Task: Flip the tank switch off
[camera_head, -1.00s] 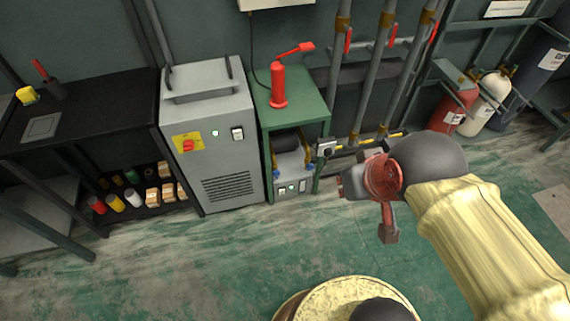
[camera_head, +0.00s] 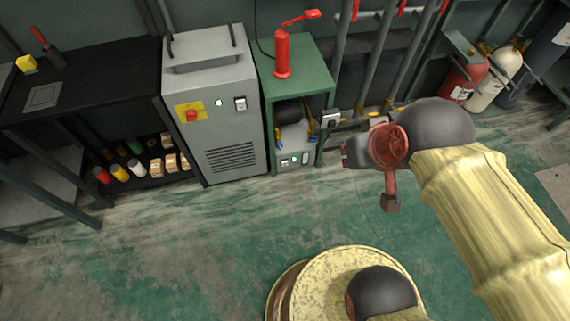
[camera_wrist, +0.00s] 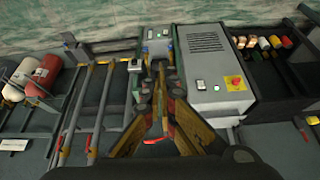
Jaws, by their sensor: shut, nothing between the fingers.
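A small grey unit with a black cylinder tank (camera_head: 289,112) sits in the lower bay of the green stand (camera_head: 318,86). Its front panel (camera_head: 293,161) carries small switches and a lit green lamp. In the wrist view this panel (camera_wrist: 158,33) is at the top centre, too small to read the switch positions. My gripper (camera_head: 345,151) is to the right of the panel in the head view, apart from it. In the wrist view my gripper (camera_wrist: 158,64) is shut and empty, its tips just below the panel in the picture and hiding part of the unit.
A grey cabinet (camera_head: 212,125) with a red knob, green lamp and white switch (camera_head: 240,103) stands left of the stand. A red pump (camera_head: 282,54) stands on top. Vertical pipes (camera_head: 372,60) and gas cylinders (camera_head: 463,78) are right. The floor in front is clear.

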